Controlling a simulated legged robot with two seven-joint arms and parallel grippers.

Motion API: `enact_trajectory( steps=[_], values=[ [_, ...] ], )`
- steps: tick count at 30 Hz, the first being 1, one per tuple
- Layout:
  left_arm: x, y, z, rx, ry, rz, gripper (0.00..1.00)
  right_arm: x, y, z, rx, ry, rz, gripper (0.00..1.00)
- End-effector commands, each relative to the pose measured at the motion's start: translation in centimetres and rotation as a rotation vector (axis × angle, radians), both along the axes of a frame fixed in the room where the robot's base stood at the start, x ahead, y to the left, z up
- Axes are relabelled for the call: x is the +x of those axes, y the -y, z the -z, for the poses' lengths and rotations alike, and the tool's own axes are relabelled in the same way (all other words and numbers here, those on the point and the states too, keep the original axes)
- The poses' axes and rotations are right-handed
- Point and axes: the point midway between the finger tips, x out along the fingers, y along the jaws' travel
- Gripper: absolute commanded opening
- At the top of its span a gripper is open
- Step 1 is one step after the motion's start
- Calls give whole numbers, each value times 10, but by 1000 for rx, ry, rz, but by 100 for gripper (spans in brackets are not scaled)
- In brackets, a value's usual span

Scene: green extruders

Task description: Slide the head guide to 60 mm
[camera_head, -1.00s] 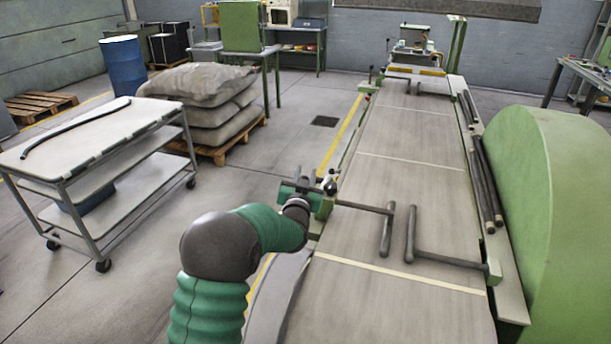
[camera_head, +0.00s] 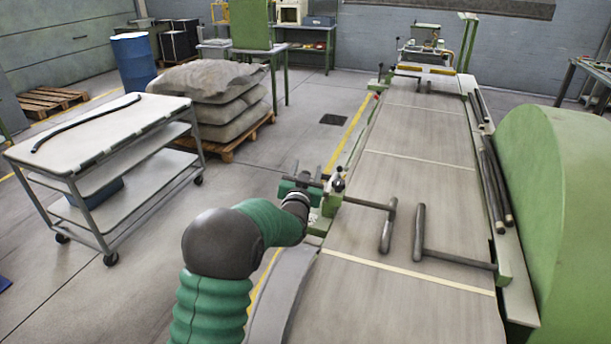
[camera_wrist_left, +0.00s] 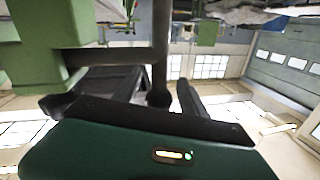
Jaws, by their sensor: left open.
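Two dark T-shaped guides face each other across the near end of the grey conveyor bed (camera_head: 415,135). The left guide's bar (camera_head: 388,226) is on a rod that runs to a green bracket (camera_head: 331,206) at the bed's left edge. The right guide's bar (camera_head: 419,232) is on a rod from the right edge. My left gripper (camera_head: 310,181) is open just outside the left bracket, by its small knob (camera_head: 337,184). In the left wrist view, a dark rod (camera_wrist_left: 160,45) reaches down between the spread fingers (camera_wrist_left: 155,95); contact is unclear. The guide's scale is not legible.
A white cart (camera_head: 100,132) with a dark bar on top stands at the left. Stacked sacks (camera_head: 215,90) lie on a pallet behind it. A large green rounded housing (camera_head: 550,210) rises beside the bed on the right. The floor between cart and conveyor is mostly clear.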

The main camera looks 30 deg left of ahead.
Motion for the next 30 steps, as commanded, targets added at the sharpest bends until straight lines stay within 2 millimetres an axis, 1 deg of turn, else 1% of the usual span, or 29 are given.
enact_trajectory(
  steps=[2,5,12,15,18,21,24,30],
  values=[
    [-6,3,0,0,0,1,50,0,0,1,0,0,0,36],
    [-23,11,0,0,-1,1,50,0,0,2,0,0,0,36],
    [-88,41,1,-1,-1,1,50,0,0,5,0,0,0,36],
    [-113,52,1,-2,-2,1,50,0,0,5,0,0,0,36],
    [-132,61,1,-1,-2,1,50,0,0,6,0,0,0,36],
    [-145,67,2,-1,-2,1,50,0,0,6,0,0,0,36],
    [-150,69,2,-1,-3,-1,50,0,0,6,0,0,0,36],
    [-151,69,2,-1,-3,-1,50,0,0,6,0,0,0,36]
  ],
)
